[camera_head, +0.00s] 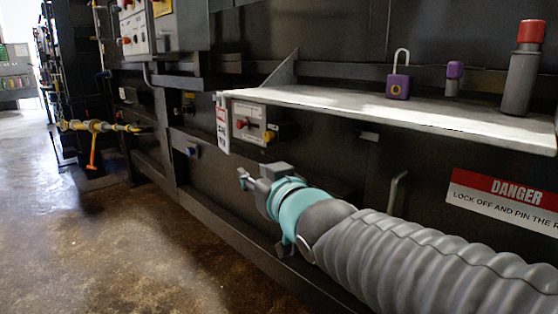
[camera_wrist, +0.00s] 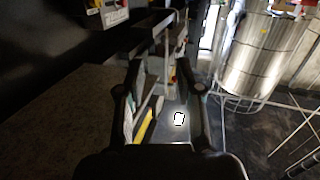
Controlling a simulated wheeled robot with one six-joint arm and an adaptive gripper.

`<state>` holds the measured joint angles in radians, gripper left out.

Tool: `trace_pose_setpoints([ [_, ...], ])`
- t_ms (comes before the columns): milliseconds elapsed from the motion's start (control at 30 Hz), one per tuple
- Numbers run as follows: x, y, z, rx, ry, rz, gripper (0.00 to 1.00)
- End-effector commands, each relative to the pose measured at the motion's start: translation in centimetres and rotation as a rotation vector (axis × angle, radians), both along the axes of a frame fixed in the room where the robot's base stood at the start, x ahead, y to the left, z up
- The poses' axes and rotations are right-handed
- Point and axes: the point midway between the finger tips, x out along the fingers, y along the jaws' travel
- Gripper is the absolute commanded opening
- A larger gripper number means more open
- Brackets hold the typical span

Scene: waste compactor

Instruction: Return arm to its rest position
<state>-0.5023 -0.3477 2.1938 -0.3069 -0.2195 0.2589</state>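My arm in its grey ribbed sleeve with a teal wrist band reaches in from the lower right of the head view. My gripper (camera_head: 246,180) is at its far end, small in that view, in front of the dark machine side and below the shelf. In the wrist view my gripper (camera_wrist: 163,85) has its two dark fingers spread apart. Nothing shows held between them; the floor and machine parts show through the gap.
A pale shelf (camera_head: 420,113) juts out above my arm, bearing a purple padlock (camera_head: 398,87), a small purple-topped piece (camera_head: 453,79) and a red-capped grey cylinder (camera_head: 521,72). A control box (camera_head: 250,124) sits under the shelf. Open floor (camera_head: 100,240) lies left. A metal tank (camera_wrist: 262,55) stands right in the wrist view.

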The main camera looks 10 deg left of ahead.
Motion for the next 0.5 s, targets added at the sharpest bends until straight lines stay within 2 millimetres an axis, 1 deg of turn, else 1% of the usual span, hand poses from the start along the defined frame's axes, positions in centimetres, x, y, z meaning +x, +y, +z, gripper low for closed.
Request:
trace_pose_setpoints([
  [33,0.1,-0.5,-1.8,-0.042,0.053,-0.019,0.35],
  [67,0.1,-0.9,-3.2,-0.074,0.094,-0.033,0.35],
  [100,-0.2,-1.5,-5.2,-0.119,0.156,-0.051,0.35],
  [167,-1.1,-2.9,-8.0,-0.185,0.250,-0.079,0.35],
  [200,-1.8,-4.1,-9.8,-0.224,0.314,-0.101,0.35],
  [267,-3.1,-6.2,-12.3,-0.280,0.411,-0.136,0.35],
  [300,-4.2,-7.9,-13.8,-0.314,0.478,-0.161,0.35],
  [367,-6.0,-10.3,-15.9,-0.355,0.576,-0.197,0.35],
  [400,-7.4,-11.9,-17.1,-0.375,0.641,-0.220,0.35],
  [467,-9.5,-14.2,-18.8,-0.399,0.734,-0.253,0.35],
  [500,-11.0,-15.6,-19.7,-0.408,0.792,-0.274,0.35],
])
